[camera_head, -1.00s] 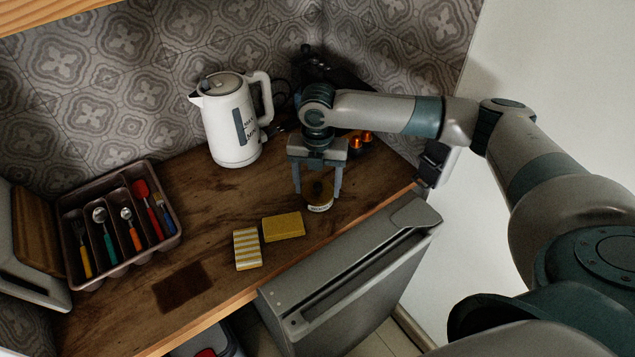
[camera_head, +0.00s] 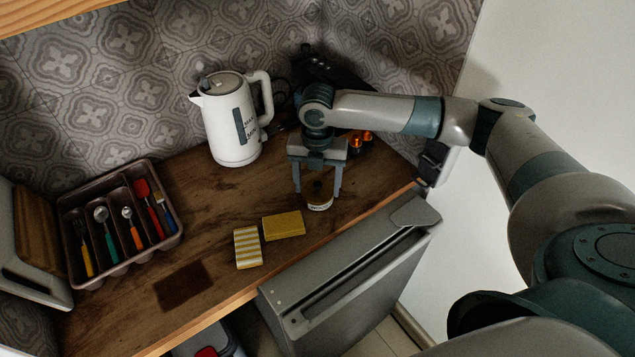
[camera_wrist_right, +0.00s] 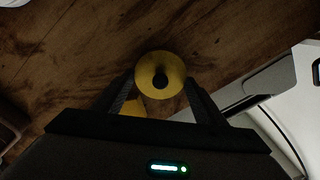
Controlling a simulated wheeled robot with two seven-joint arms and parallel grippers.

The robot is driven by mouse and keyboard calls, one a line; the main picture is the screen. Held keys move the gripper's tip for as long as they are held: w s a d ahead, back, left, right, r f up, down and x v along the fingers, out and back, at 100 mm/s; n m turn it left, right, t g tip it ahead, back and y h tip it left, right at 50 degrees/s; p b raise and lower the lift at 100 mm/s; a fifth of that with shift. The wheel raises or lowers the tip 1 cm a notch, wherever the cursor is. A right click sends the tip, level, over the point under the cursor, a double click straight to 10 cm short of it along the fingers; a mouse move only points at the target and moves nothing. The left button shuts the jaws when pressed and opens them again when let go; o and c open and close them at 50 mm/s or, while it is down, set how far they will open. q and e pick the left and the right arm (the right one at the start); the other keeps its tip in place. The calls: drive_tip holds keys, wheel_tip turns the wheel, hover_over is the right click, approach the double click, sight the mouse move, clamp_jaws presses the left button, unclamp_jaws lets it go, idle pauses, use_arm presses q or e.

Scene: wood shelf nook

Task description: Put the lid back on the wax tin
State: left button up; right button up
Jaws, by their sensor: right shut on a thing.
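The wax tin (camera_head: 320,207), small and round with a pale label on its side, stands on the wooden counter near the front edge. The lid (camera_head: 313,195), a yellow disc with a dark knob, is at the tin's top; it also shows in the right wrist view (camera_wrist_right: 146,77). I cannot tell whether it is fully seated. My right gripper (camera_head: 318,193) points down, its fingers on either side of the lid, shut on it. In the wrist view the lid hides the tin. My left gripper is out of view.
A yellow sponge (camera_head: 284,225) and a striped sponge (camera_head: 247,247) lie left of the tin. A white kettle (camera_head: 230,125) stands behind. A cutlery tray (camera_head: 90,277) is at the left. The fridge-like grey door (camera_head: 350,275) stands below the counter edge.

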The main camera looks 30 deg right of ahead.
idle(0.4)
idle(0.3)
drive_tip(key=o, duration=1.4)
drive_tip(key=shift+o, duration=0.2)
drive_tip(key=shift+r+p, duration=0.1)
drive_tip(key=shift+p, duration=0.2)
drive_tip(key=shift+r+p, duration=3.45)
drive_tip(key=shift+p, duration=0.2)
clamp_jaws()
